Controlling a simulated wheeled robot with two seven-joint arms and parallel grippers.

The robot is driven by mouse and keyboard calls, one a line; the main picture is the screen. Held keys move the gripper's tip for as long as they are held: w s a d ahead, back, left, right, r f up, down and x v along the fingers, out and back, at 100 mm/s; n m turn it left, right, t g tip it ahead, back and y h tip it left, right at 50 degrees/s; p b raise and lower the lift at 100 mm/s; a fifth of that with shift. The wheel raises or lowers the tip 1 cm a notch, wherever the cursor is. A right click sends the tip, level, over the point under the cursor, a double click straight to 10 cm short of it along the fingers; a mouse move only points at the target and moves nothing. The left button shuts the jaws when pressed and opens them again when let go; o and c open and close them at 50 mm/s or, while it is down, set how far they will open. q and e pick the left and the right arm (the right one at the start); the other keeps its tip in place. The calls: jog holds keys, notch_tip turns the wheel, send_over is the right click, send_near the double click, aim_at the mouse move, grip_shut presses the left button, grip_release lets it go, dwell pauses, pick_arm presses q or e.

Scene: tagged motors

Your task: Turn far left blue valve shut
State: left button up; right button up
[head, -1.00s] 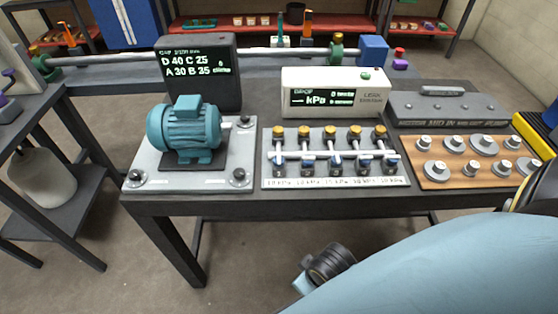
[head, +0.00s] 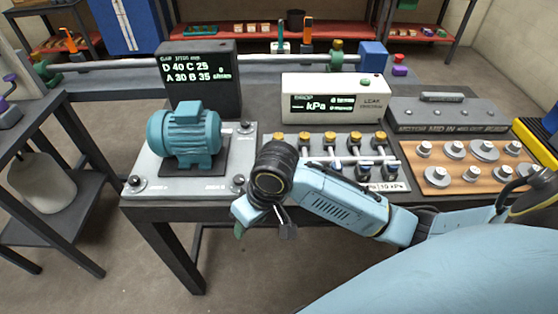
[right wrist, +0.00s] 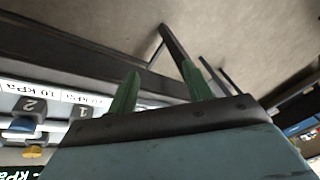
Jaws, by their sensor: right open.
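A grey panel (head: 398,187) on the bench carries a row of several small valves with brass caps and blue handles. My right forearm and wrist cover the lower left of the row in the head view, so the far left blue valve is hidden. My right gripper (head: 263,228) hangs in front of the bench edge, left of the panel, open and empty. In the right wrist view, its green fingers (right wrist: 160,88) are apart with nothing between them. A blue valve handle (right wrist: 22,125) shows there by the label 2; the label 1 is partly covered by my gripper. My left gripper is not in view.
A blue motor (head: 184,135) on a grey plate stands left of my right gripper. A white kPa meter (head: 330,98) is behind the panel. A wooden board (head: 480,172) with metal weights lies at right. Floor is open before the bench.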

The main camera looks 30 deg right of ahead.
jog(key=w+d+r+m+g+h, duration=0.25)
jog(key=w+d+r+m, duration=0.45)
jog(key=w+d+r, duration=0.7)
jog(key=shift+t, duration=0.25)
jog(key=f, duration=0.4)
jog(key=s+f+b, duration=0.1)
jog(key=f, duration=0.4)
jog(key=s+f+b, duration=0.1)
jog(key=f, duration=0.4)
jog(key=shift+s+d, duration=0.15)
jog(key=shift+d, duration=0.1)
jog(key=shift+c, duration=0.4)
